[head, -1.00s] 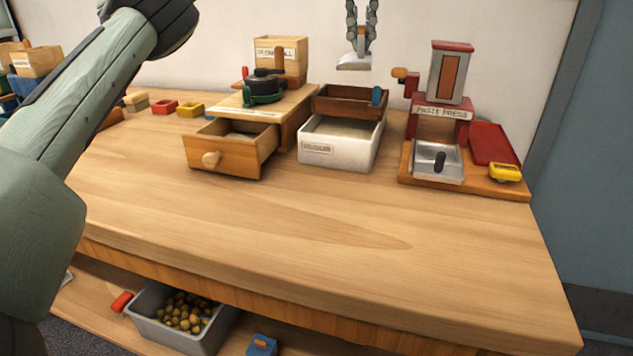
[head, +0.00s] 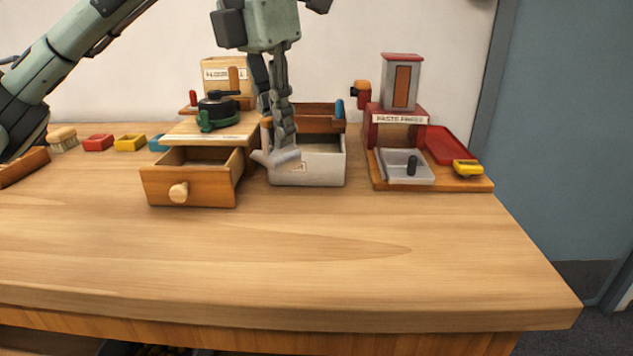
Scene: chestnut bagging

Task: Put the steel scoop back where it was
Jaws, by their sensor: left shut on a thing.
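My left gripper (head: 284,132) reaches down in front of the white bin and is shut on the steel scoop. The scoop (head: 276,158) is a small grey metal piece below the fingertips. It shows across the front left of the white labelled bin (head: 325,168) and hides part of its label. I cannot tell whether the scoop touches the bin. The fingers hide the scoop's handle. My right gripper is not in view.
A paste press (head: 400,118) stands right, with a steel tray (head: 396,166). A brown box (head: 317,125) is behind the bin. The front of the table (head: 330,245) is clear.

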